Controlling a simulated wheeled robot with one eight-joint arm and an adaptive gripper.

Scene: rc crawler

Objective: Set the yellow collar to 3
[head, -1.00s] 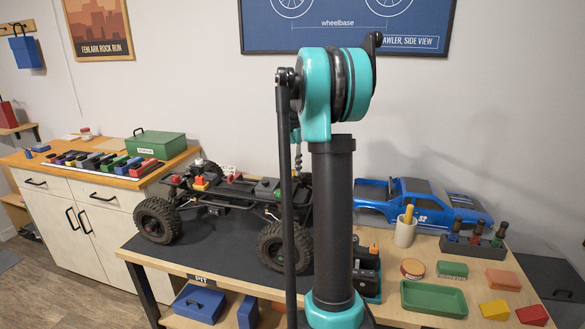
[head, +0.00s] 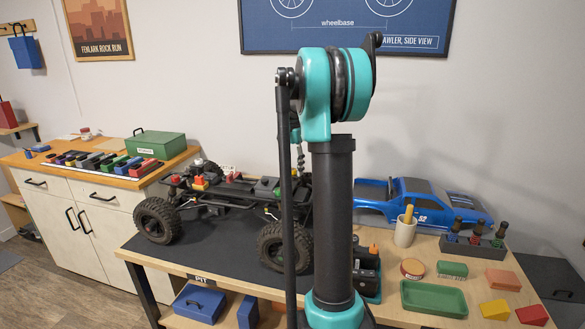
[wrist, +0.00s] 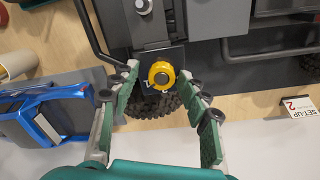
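The yellow collar (wrist: 162,75) is a round ring with a dark centre, in the upper middle of the wrist view. It sits at the end of a dark part, in front of a black knobbly tyre (wrist: 150,105). My gripper (wrist: 159,74) is open, with one green-padded finger on each side of the collar. A gap shows on the left and a smaller one on the right. No number is legible on the collar. In the head view my gripper is not seen, and I cannot pick out the collar there. The crawler chassis (head: 230,193) stands on the bench.
A white card (wrist: 297,108) reading "SET-UP 2" is at the right of the wrist view. A blue car body (wrist: 52,112) lies at the left. In the head view, a green tray (head: 433,299), a cup (head: 405,232) and coloured blocks occupy the bench's right side.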

